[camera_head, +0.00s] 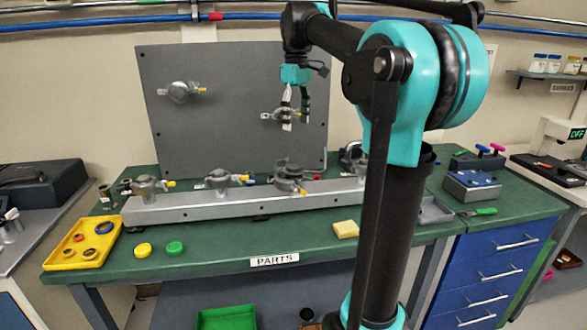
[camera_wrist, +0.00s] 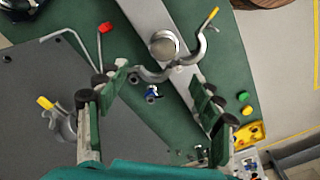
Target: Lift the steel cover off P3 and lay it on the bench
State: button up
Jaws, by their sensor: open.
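A round steel cover (camera_wrist: 163,45) sits on a fitting on the long grey rail, ahead of my fingertips in the wrist view. Curved clamp arms, one with a yellow tip, spread open beside it. In the head view, this appears to be the third fitting from the left (camera_head: 288,174); no P3 label is readable. My gripper (camera_head: 296,122) is open and empty, pointing down above that fitting with a clear gap. Its two fingers also show in the wrist view (camera_wrist: 160,88). The green bench (camera_head: 205,225) has bare surface in front of the rail.
A yellow tray (camera_head: 58,258) with rings stands at the bench's left, near yellow and green caps (camera_head: 175,248). A yellow block (camera_head: 345,229) lies in front of the rail. A grey upright panel (camera_head: 220,110) with clamps stands behind. Other clamped fittings (camera_head: 218,178) line the rail.

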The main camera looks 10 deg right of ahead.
send_over(294, 165)
jog(key=f, duration=0.8)
jog(key=shift+w+d, duration=0.15)
jog(key=shift+d, duration=0.15)
jog(key=shift+s+a+f, duration=0.15)
jog(key=shift+a+f, duration=0.05)
jog(key=shift+f, duration=1.2)
jog(key=shift+s+a+f, duration=0.1)
jog(key=shift+a+f, duration=0.05)
jog(key=shift+f, duration=1.2)
jog(key=c, duration=1.3)
jog(key=shift+r, duration=0.15)
